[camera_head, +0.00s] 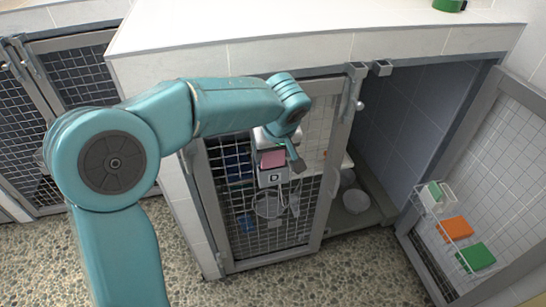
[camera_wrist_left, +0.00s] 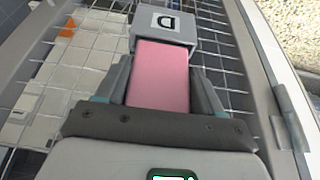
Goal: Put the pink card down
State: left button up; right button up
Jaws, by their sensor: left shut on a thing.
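The pink card (camera_head: 271,159) is at the mesh door of the middle kennel. In the left wrist view the pink card (camera_wrist_left: 158,76) lies between the two fingers of my left gripper (camera_wrist_left: 160,92), which is shut on it. The card's far end meets a grey holder marked D (camera_wrist_left: 164,25); I cannot tell how deep it sits in it. In the head view the holder (camera_head: 273,178) hangs on the mesh, just below the card. My left gripper (camera_head: 280,150) comes in from the upper left. My right gripper is not in view.
The kennel door (camera_head: 266,195) is mesh in a grey frame, with bowls behind it. To the right is an open compartment, then another door with a white wire rack (camera_head: 447,222) holding orange and green items. A white tiled ledge (camera_head: 300,35) runs above. Pebbled floor lies below.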

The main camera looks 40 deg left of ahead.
pick_arm(q)
jog(key=shift+f, duration=0.8)
jog(key=shift+r, duration=0.15)
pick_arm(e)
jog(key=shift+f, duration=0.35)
pick_arm(q)
jog(key=shift+d+f+b, duration=0.1)
jog(key=shift+f+b, duration=0.45)
jog(key=shift+b, duration=0.05)
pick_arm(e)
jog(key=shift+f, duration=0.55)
